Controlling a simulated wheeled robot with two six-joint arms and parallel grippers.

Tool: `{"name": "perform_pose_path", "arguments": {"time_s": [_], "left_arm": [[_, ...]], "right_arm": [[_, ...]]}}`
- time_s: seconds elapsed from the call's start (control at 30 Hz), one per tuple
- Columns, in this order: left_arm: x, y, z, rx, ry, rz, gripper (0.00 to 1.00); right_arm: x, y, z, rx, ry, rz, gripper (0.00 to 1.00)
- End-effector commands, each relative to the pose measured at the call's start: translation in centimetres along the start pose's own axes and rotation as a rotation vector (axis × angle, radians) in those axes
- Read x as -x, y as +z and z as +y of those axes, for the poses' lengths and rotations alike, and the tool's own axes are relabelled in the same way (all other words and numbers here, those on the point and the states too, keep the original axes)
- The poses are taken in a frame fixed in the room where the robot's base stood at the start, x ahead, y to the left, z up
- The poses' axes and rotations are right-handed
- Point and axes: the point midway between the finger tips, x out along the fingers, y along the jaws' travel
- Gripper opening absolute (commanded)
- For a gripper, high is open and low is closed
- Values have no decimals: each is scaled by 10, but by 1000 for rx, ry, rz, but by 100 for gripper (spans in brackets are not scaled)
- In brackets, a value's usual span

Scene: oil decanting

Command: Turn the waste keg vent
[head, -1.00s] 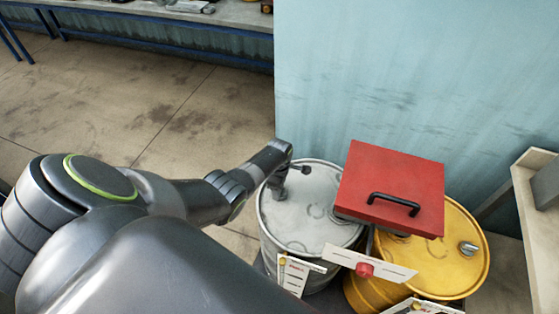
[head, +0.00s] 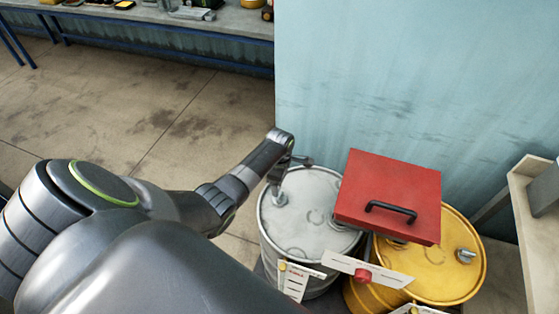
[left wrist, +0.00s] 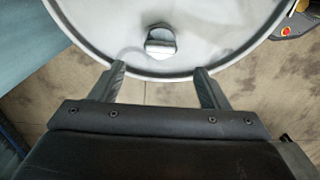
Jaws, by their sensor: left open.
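A pale grey metal drum (head: 325,212) stands against the wall, with a small metal fitting (head: 280,198) on its lid near the left rim. This fitting may be the vent; the labels are too small to read. In the left wrist view the fitting (left wrist: 161,42) is a rounded silver cap just inside the lid's rim. My left gripper (left wrist: 160,70) is open and empty, its fingers apart on either side of the line to the cap. The cap shows beyond the fingertips, not between them. In the head view my left gripper (head: 289,162) is over the drum's left edge. My right gripper is not in view.
A yellow drum (head: 455,285) stands close on the right, with a silver fitting (head: 465,255) and a red box (head: 390,190) with a black handle on top. A white sign with a red knob (head: 362,275) is in front. A bench (head: 150,22) is at the back; the floor left is clear.

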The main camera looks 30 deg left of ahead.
Motion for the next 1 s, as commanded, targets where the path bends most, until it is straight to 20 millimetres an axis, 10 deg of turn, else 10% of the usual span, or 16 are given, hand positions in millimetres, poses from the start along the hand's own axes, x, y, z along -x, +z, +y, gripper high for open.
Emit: {"name": "perform_pose_path", "arguments": {"time_s": [0.5,1.0], "left_arm": [[82,-1,1,1,3,1,69],[96,-1,0,2,0,0,69]], "right_arm": [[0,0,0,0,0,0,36],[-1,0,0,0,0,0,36]]}}
